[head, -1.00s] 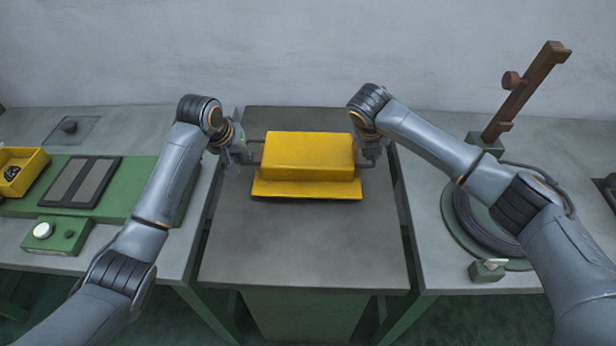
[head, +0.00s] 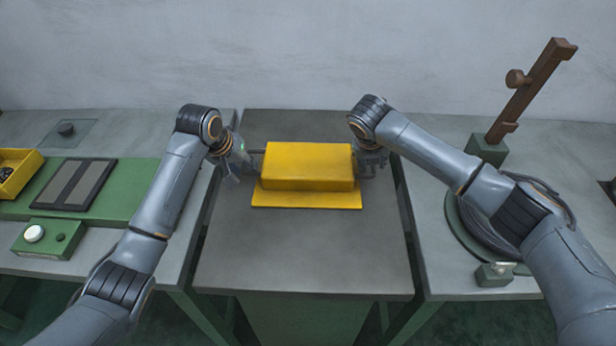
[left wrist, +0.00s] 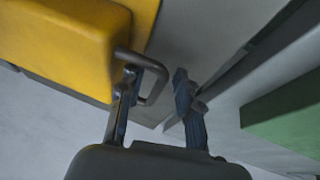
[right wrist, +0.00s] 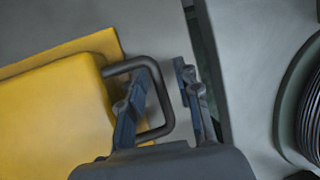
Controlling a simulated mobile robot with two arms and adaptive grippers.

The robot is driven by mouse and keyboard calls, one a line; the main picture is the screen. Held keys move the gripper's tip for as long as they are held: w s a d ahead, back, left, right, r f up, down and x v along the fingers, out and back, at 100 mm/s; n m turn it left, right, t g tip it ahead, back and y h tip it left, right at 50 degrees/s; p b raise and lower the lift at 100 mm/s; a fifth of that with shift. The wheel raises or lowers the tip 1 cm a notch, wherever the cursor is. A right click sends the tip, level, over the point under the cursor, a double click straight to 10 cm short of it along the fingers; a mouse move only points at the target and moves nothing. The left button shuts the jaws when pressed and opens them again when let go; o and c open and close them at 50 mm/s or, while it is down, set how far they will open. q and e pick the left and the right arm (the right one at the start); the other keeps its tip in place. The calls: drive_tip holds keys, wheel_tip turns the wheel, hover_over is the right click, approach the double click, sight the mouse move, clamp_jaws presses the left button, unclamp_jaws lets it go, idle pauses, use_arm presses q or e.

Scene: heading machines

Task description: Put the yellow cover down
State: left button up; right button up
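The yellow cover (head: 308,165), a box with a flat flange at its front, rests on the grey middle table (head: 300,260). Dark loop handles stick out from its left and right ends. My left gripper (head: 240,162) is at the left handle; in the left wrist view its fingers (left wrist: 158,98) are spread, one inside the loop (left wrist: 160,75) and one outside. My right gripper (head: 372,160) is at the right handle; in the right wrist view its fingers (right wrist: 162,95) are spread on either side of the handle's bar (right wrist: 170,120). The cover's underside is hidden.
On the left stand a green bench plate with a dark pad (head: 75,184), a yellow bin (head: 15,170) and a green button box (head: 48,238). On the right are a brown post (head: 530,92) and a coil on a round green base (head: 455,235). The table's front is clear.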

drive_tip(key=shift+a+r, duration=0.1)
drive_tip(key=shift+r, duration=0.05)
use_arm(q)
drive_tip(key=v, duration=1.1)
drive_tip(key=shift+s+a+r, duration=0.15)
drive_tip(key=shift+s+r, duration=0.05)
drive_tip(key=shift+r, duration=0.05)
use_arm(e)
drive_tip(key=v, duration=1.1)
drive_tip(key=shift+s+r, duration=0.25)
drive_tip(key=shift+s, duration=0.05)
drive_tip(key=shift+a, duration=0.1)
